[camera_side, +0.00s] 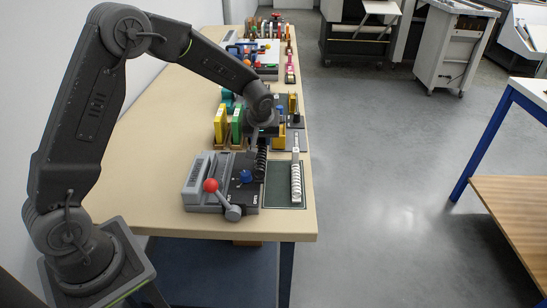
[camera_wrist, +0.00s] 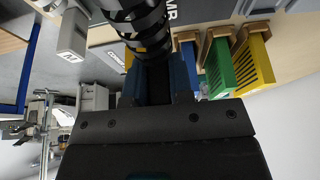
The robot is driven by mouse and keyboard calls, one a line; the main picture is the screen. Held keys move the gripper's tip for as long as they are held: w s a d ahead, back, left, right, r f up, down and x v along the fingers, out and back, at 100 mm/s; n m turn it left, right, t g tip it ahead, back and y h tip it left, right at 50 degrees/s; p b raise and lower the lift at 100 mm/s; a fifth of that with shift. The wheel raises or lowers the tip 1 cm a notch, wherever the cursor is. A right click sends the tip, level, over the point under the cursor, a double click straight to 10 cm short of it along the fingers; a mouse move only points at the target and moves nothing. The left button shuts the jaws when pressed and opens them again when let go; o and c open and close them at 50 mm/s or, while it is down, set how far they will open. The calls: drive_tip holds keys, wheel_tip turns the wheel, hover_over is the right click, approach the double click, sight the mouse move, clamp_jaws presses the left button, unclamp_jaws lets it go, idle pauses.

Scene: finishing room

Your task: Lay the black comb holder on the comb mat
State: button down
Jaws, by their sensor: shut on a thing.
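My gripper (camera_side: 262,134) is shut on the black comb holder (camera_side: 261,162), a dark ribbed piece. In the side view it extends from the jaws toward the near side, over the left edge of the comb mat (camera_side: 281,190); I cannot tell whether it touches the mat. In the wrist view the black comb holder (camera_wrist: 148,38) runs up from between my fingers (camera_wrist: 157,82). The mat is dark green with a pale border. A white ribbed comb holder (camera_side: 296,183) lies along its right side.

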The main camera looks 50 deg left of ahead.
drive_tip(key=w+d+f, duration=0.1)
drive_tip(key=d+f, duration=0.1)
drive_tip(key=shift+w+d, duration=0.3)
drive_tip(key=shift+w, duration=0.1)
drive_tip(key=shift+f, duration=1.95)
drive_tip(key=shift+f, duration=0.15)
drive_tip(key=c, duration=1.3)
unclamp_jaws()
